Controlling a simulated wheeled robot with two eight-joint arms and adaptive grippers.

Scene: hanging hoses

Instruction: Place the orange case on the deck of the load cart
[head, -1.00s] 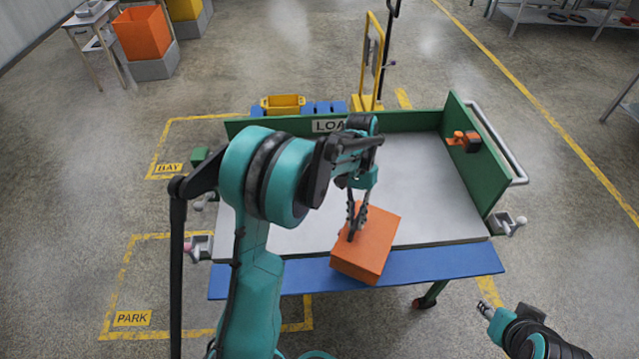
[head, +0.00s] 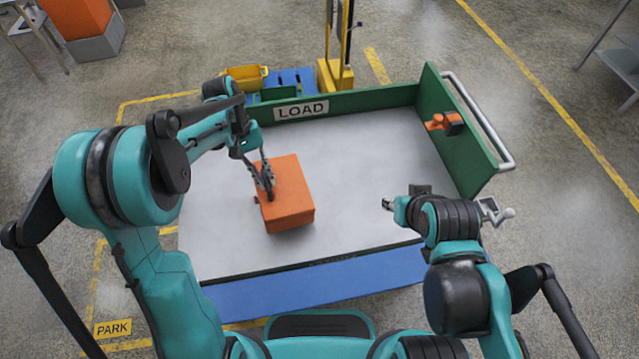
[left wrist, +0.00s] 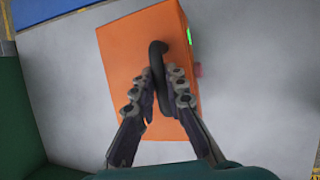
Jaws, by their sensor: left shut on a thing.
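The orange case (head: 287,193) is a box with a dark handle on top. In the head view it is over the grey deck (head: 370,170) of the load cart, left of the deck's middle. I cannot tell for sure whether its underside touches the deck. My left gripper (head: 266,192) is shut on the case's handle (left wrist: 158,65); the orange case also fills the middle of the left wrist view (left wrist: 130,45). My right gripper (head: 388,203) is over the right part of the deck, apart from the case; its fingers are too small to read.
Green walls with a LOAD sign (head: 302,110) bound the deck's back and right. An orange and black item (head: 445,123) is on the right wall. A blue strip (head: 320,285) runs along the front edge. Bare deck lies right of the case.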

